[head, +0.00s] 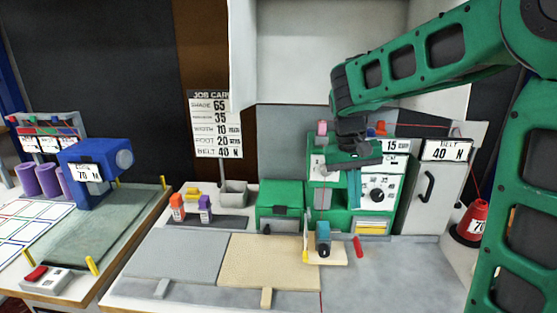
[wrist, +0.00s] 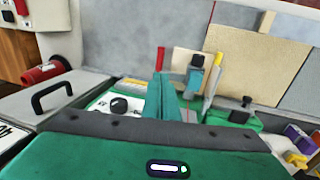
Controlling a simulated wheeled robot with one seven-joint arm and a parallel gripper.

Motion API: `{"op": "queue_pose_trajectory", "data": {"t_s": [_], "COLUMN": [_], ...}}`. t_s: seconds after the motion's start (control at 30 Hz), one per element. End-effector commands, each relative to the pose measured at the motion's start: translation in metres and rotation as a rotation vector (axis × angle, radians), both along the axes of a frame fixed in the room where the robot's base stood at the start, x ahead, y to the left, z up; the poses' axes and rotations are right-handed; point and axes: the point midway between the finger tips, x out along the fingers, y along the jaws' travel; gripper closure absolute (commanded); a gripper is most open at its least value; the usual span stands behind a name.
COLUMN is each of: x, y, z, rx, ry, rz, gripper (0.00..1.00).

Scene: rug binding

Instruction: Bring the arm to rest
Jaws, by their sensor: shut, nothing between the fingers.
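My green arm reaches in from the right in the head view and bends down over the bench. My gripper (head: 354,203) hangs in front of the green machine (head: 325,172), fingers pointing down. Its teal fingers are together and empty; they also show in the wrist view (wrist: 162,82). Below and to the left of the fingertips is a small teal and dark device (head: 323,238) on a pale stand (head: 333,254). I cannot tell the exact gap between fingers and machine. The gripper and arm hide part of the machine's front.
A grey cabinet (head: 432,190) with a handle and a red cone-shaped spool (head: 473,220) stand at right. A grey board (head: 175,256) and a tan board (head: 268,260) lie in front. A blue machine (head: 95,175) stands left. The bench front right is clear.

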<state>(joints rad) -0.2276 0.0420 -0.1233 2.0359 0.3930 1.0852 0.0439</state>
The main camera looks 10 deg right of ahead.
Motion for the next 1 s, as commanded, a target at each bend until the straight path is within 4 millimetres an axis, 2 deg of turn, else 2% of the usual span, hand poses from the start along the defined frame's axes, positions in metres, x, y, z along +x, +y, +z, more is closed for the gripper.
{"op": "queue_pose_trajectory", "data": {"t_s": [0.07,0.17,0.27,0.4,0.6,0.7,0.83,1.0], "x": [-0.006,-0.027,-0.064,-0.127,-0.208,-0.236,-0.256,-0.263], "y": [-0.006,-0.022,-0.046,-0.073,-0.085,-0.084,-0.081,-0.079], "z": [0.001,0.003,0.004,-0.001,-0.018,-0.027,-0.035,-0.038], "rx": [0.004,0.017,0.040,0.082,0.143,0.167,0.186,0.193], "ry": [-0.001,-0.004,-0.010,-0.020,-0.043,-0.054,-0.064,-0.066], "rz": [-0.009,-0.035,-0.078,-0.142,-0.222,-0.247,-0.267,-0.272], "gripper": [1.00,1.00,1.00,1.00,1.00,1.00,1.00,1.00]}}
